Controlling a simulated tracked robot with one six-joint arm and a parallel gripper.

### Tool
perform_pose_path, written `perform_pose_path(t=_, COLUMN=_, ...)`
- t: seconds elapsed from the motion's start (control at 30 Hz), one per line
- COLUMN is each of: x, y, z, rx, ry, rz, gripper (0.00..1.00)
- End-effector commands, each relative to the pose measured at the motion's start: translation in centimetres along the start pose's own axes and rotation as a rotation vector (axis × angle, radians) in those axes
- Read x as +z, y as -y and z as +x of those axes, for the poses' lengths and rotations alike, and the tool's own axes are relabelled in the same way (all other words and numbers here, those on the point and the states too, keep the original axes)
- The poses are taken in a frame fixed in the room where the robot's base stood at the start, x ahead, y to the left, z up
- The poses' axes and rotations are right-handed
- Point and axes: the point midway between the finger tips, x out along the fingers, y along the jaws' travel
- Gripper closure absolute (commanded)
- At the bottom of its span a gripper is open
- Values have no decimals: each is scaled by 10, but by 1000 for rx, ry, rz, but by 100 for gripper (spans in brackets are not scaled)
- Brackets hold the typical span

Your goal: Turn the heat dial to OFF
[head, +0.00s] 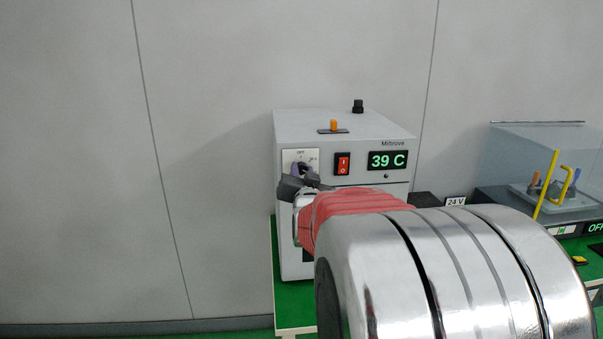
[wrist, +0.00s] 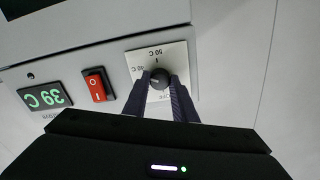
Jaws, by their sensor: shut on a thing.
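The heat dial (wrist: 160,76) is a small dark round knob on a white plate (wrist: 141,58) on the front of the grey heater box (head: 385,125). My gripper (wrist: 160,83) is shut on the dial, one finger on each side of it in the wrist view. The plate shows "50 C" and "40 C" marks in the wrist view, which sees the panel upside down. The head view shows "OFF" at the top of the plate. Which mark the dial points to is hard to tell. In the head view my gripper (head: 298,182) covers most of the dial.
A red rocker switch (head: 342,164) and a green display (head: 387,160) reading 39 C sit right of the dial. An orange toggle (head: 334,125) and a black knob (head: 358,106) stand on top of the box. A clear-covered unit (head: 540,170) with yellow rods stands at right.

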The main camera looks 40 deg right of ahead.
Motion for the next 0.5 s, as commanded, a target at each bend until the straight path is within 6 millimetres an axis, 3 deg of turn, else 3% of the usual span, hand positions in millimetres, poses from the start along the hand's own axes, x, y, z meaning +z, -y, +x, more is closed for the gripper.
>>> perform_pose_path(t=0.5, x=0, y=1, z=1, rx=-9, ry=-2, rz=-122, gripper=98)
